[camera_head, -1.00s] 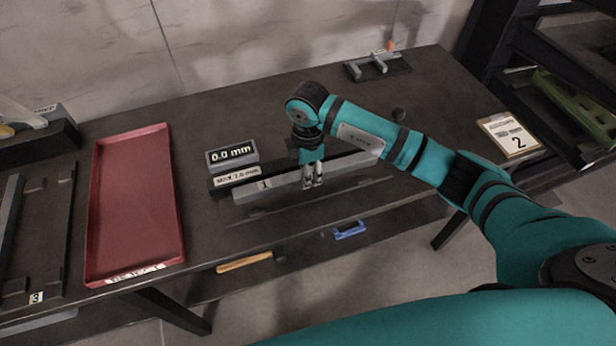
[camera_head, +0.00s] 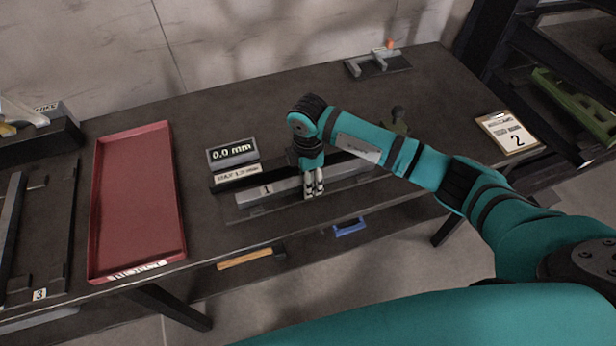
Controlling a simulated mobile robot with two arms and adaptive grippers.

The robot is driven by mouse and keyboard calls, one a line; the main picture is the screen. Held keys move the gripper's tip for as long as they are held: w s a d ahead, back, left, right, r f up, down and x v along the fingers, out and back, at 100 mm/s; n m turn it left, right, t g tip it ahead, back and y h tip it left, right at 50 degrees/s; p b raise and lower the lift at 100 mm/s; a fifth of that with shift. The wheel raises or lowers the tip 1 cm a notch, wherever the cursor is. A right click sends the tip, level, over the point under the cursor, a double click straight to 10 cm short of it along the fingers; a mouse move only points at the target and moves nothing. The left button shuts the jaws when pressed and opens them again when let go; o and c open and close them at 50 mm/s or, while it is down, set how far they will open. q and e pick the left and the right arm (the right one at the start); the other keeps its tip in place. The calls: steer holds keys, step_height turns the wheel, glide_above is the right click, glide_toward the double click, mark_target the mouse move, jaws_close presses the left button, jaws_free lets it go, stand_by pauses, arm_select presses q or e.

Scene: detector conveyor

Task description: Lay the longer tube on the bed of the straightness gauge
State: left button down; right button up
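A long grey tube marked 1 (camera_head: 252,193) lies level along the straightness gauge, in front of its display (camera_head: 232,153), which reads 0.0 mm. The gauge's dark bed (camera_head: 255,211) shows as a strip under and in front of the tube. I cannot tell whether the tube fully touches it. My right gripper (camera_head: 314,193) points down with its fingers around the tube near its middle, apparently shut on it. My forearm hides part of the tube's right side. Another grey tube (camera_head: 12,215) lies on the rack marked 3 (camera_head: 50,230) at the far left. My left gripper is not in view.
An empty red tray (camera_head: 140,200) with a label lies left of the gauge. A grey clamp-like fixture (camera_head: 375,64) stands at the back. A clipboard marked 2 (camera_head: 508,133) lies at the right. A hammer (camera_head: 250,257) and a blue item (camera_head: 349,228) are below the table's front edge.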

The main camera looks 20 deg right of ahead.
steer(key=shift+r, duration=0.1)
step_height(320, 180, up, 12)
steer(key=b, duration=0.2)
stand_by(0.6)
